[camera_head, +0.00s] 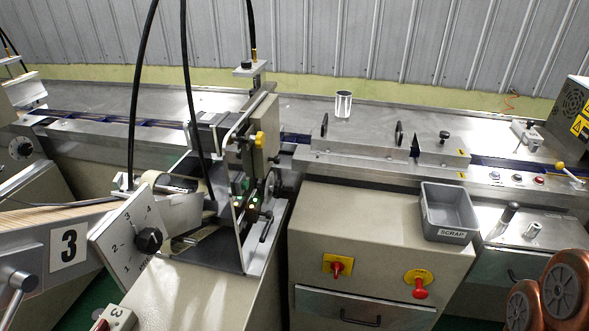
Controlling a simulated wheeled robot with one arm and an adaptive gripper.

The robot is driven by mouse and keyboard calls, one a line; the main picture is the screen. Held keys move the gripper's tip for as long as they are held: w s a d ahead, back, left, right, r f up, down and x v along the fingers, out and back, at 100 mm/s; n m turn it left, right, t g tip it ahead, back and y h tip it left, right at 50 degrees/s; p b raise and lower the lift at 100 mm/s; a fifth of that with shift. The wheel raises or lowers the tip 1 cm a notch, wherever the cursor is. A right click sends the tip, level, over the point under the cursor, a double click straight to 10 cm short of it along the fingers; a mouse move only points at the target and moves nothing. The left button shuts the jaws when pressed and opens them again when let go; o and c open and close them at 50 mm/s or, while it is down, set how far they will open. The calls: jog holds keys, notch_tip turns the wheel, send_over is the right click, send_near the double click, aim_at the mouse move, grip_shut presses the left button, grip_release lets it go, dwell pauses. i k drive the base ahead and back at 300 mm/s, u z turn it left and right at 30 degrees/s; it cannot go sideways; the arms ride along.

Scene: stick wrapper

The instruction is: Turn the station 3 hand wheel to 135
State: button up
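The station 3 sign (68,245) is a white plate with a black 3 at the lower left. Beside it is a tilted selector plate (122,243) with a black knob (148,240) and the marks 1 to 4. The station 3 head (250,150) stands upright left of centre. A small dark wheel (274,186) shows edge-on at its right side and may be the hand wheel; part of it is hidden. No 135 mark or scale reading can be made out. My gripper is not in view.
A conveyor (370,170) runs across behind a beige cabinet with a red rotary switch (337,268) and a red knob (419,288). A grey scrap bin (449,212) sits on the cabinet's right. A metal cup (343,103) stands behind. Orange-brown round parts (562,287) fill the lower right corner.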

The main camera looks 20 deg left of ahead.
aim_at(277, 189)
jog(key=u, duration=1.4)
jog(key=k, duration=0.45)
jog(key=z, duration=1.6)
jog(key=i, duration=1.1)
jog(key=u, duration=2.45)
jog(key=i, duration=0.3)
jog(key=z, duration=0.2)
